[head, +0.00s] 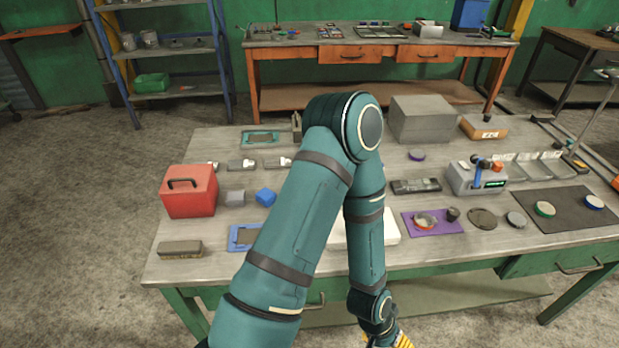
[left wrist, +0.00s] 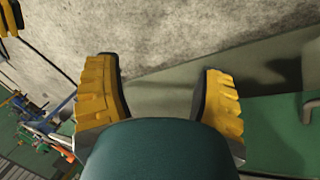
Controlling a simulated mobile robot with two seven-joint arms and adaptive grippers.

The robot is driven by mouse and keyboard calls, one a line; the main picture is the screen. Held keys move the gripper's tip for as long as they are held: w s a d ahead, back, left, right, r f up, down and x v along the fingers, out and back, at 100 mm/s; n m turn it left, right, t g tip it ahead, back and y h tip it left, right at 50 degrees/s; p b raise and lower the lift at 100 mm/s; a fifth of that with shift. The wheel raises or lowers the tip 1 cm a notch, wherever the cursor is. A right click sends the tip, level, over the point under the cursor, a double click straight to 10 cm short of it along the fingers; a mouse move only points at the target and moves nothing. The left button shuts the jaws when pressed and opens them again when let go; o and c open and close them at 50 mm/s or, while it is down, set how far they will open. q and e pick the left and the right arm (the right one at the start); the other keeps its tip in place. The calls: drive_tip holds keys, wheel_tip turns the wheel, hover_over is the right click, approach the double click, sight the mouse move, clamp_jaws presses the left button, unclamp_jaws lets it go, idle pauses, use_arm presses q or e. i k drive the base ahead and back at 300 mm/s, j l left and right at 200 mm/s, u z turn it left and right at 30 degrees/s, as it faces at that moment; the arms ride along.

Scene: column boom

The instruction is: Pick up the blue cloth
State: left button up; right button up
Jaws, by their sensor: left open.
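My left gripper shows only partly at the bottom edge of the head view. In the left wrist view my left gripper (left wrist: 162,90) is open with nothing between its yellow fingers. It is low by the bench front, well away from the blue lump. A yellow fingertip (left wrist: 10,20) in that view's corner seems to be my right gripper.
A grey box (head: 422,119), purple mat (head: 451,219) and a device (head: 474,179) fill the right side.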

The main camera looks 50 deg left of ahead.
sight(266, 196)
drive_tip(key=u, duration=1)
